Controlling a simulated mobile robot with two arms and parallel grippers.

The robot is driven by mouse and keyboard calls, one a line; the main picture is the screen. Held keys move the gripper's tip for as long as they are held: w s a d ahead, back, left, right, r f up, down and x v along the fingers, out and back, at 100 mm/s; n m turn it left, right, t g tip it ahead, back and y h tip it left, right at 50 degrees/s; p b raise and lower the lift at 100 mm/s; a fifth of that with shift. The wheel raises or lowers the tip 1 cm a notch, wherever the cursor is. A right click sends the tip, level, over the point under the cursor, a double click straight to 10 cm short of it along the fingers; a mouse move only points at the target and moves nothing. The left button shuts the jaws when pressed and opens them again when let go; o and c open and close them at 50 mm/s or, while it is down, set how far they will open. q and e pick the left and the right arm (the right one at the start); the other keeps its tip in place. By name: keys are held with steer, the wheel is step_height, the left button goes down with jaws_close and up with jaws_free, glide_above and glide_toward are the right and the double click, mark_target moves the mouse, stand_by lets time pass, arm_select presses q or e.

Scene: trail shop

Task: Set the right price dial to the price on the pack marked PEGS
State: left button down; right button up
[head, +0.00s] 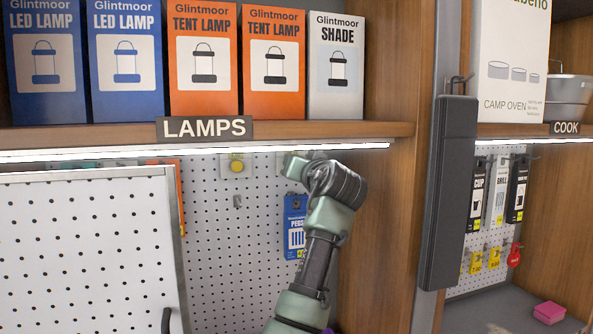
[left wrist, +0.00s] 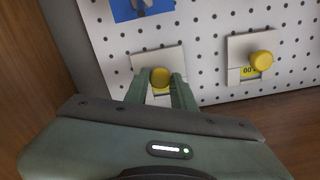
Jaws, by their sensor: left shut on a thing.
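The blue PEGS pack (head: 294,222) hangs on the pegboard. My left arm covers part of it, and its yellow price tag (head: 301,252) is only partly visible and not surely readable. My left gripper (left wrist: 161,86) is shut on the yellow knob of the right price dial (left wrist: 160,76), close to the board. The fingers and knob hide that dial's price window. In the head view my left gripper (head: 296,165) covers the right dial. The left price dial (head: 236,165) is free; it shows in the wrist view (left wrist: 261,61) with a yellow window, digits partly hidden.
A white perforated panel (head: 85,250) stands at the left, in front of the pegboard. Lamp boxes (head: 125,65) fill the shelf above, with a light strip under it. A wooden upright (head: 385,210) is close right of my arm. An empty hook (head: 237,201) sticks out below the left dial.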

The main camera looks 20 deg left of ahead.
arm_select(q)
steer(key=shift+f+n+b, duration=0.15)
steer(key=shift+n+b, duration=0.2)
steer(key=shift+n, duration=1.65)
steer(key=c, duration=1.2)
jaws_free()
steer(key=shift+d, duration=0.1)
steer(key=b+v, duration=0.3)
steer(key=v, duration=0.4)
steer(key=shift+s+d+b, duration=0.2)
steer(key=shift+s+b, duration=0.15)
steer(key=shift+b, duration=0.05)
